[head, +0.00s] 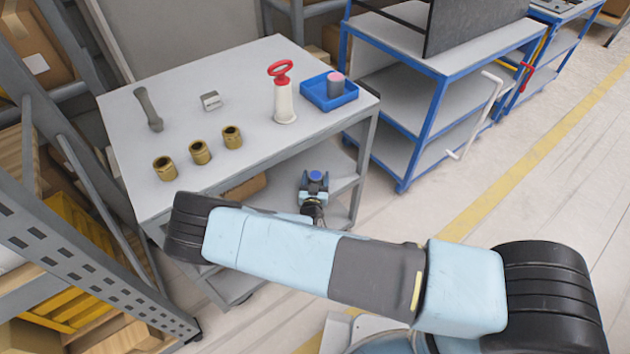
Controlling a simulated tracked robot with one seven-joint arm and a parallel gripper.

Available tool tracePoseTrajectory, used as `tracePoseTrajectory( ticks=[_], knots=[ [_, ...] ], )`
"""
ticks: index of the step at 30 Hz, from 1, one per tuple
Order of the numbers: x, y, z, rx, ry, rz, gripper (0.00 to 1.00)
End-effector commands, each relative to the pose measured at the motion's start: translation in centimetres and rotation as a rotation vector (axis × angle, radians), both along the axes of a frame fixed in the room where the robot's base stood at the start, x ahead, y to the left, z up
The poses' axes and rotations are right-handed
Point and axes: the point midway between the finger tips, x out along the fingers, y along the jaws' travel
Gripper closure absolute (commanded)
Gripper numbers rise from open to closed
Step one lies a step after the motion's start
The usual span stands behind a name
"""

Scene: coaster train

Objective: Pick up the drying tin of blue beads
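A small grey tin (336,84) with a pink top stands upright in a shallow blue tray (314,97) at the right end of the grey table top. Its top looks pink, and I see no blue beads in it. No other bead tin shows on the table. My gripper (313,213) is small and dark, below the table's front edge near the lower shelf, well apart from the tray. Its fingers are partly hidden by my own arm, so I cannot tell whether they are open or shut.
On the table top (190,95) stand a red-handled white pump (283,100) left of the tray, three brass fittings (200,152), a small grey block (211,100) and a grey handle-like tool (149,110). A blue-framed cart (440,90) stands right; racks stand left.

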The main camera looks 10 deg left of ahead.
Motion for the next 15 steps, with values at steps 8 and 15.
tracePoseTrajectory(
  ticks=[8, 15],
  knots=[
    [-0.01, -0.01, 0.01, 0.0, 0.0, 0.0, 0.59],
    [0.0, -0.02, 0.02, 0.0, 0.0, 0.0, 0.76]
  ],
)
